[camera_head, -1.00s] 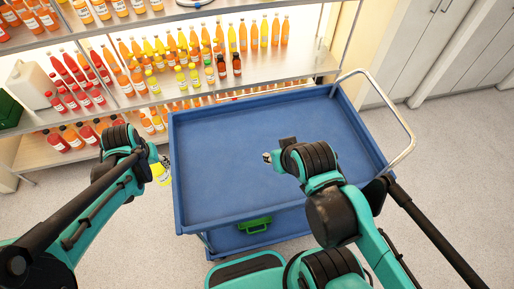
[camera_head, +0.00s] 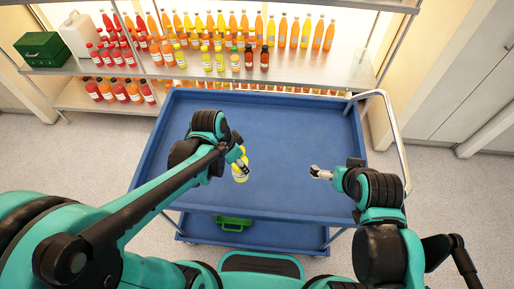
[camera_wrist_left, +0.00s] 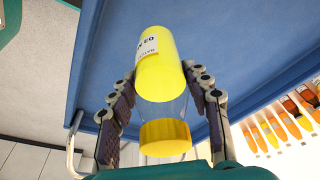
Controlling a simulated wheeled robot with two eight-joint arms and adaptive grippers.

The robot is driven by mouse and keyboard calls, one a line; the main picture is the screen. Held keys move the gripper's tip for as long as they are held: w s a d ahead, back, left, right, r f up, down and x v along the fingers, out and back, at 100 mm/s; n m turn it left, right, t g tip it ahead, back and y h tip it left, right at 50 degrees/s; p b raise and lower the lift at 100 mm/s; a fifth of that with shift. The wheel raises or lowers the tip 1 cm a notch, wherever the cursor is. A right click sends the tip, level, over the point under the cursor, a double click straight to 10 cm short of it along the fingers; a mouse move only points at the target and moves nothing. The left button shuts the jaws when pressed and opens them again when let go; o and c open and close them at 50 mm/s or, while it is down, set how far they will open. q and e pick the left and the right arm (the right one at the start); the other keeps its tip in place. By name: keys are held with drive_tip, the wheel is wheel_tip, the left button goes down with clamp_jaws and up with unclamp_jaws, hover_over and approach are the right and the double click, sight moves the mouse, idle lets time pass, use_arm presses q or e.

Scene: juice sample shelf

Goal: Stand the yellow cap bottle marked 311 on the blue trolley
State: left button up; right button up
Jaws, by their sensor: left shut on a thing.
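My left gripper (camera_head: 240,162) is shut on a small yellow bottle (camera_head: 240,172) and holds it over the left-middle part of the blue trolley (camera_head: 290,125). In the left wrist view the bottle (camera_wrist_left: 160,70) sits between both fingers, with its yellow cap (camera_wrist_left: 165,138) nearest the wrist. Part of a white label shows; I cannot read the number 311 on it. I cannot tell whether the bottle's base touches the tray. My right gripper (camera_head: 319,173) is over the right part of the tray with nothing visible in it; its opening is too small to judge.
The trolley's top is otherwise bare, with a raised rim and a metal handle (camera_head: 391,130) at right. A green item (camera_head: 233,224) is on its lower shelf. Behind stands a shelf (camera_head: 330,72) with rows of red, orange and yellow bottles, a white canister (camera_head: 80,35) and a green box (camera_head: 43,49).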

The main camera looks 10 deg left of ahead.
use_arm(q)
drive_tip(key=shift+m, duration=0.9)
drive_tip(key=shift+w+d+f+b, duration=0.8)
drive_tip(key=shift+w+d+f, duration=0.25)
drive_tip(key=shift+d+f, duration=0.65)
drive_tip(key=shift+w+d+f+b, duration=0.85)
drive_tip(key=shift+w+d+f, duration=0.25)
drive_tip(key=shift+d+f, duration=0.6)
drive_tip(key=shift+w+d+f+b, duration=0.8)
drive_tip(key=shift+w+d+f, duration=0.25)
drive_tip(key=shift+d+f, duration=0.65)
drive_tip(key=shift+f, duration=0.2)
drive_tip(key=o, duration=1.5)
drive_tip(key=shift+r, duration=0.15)
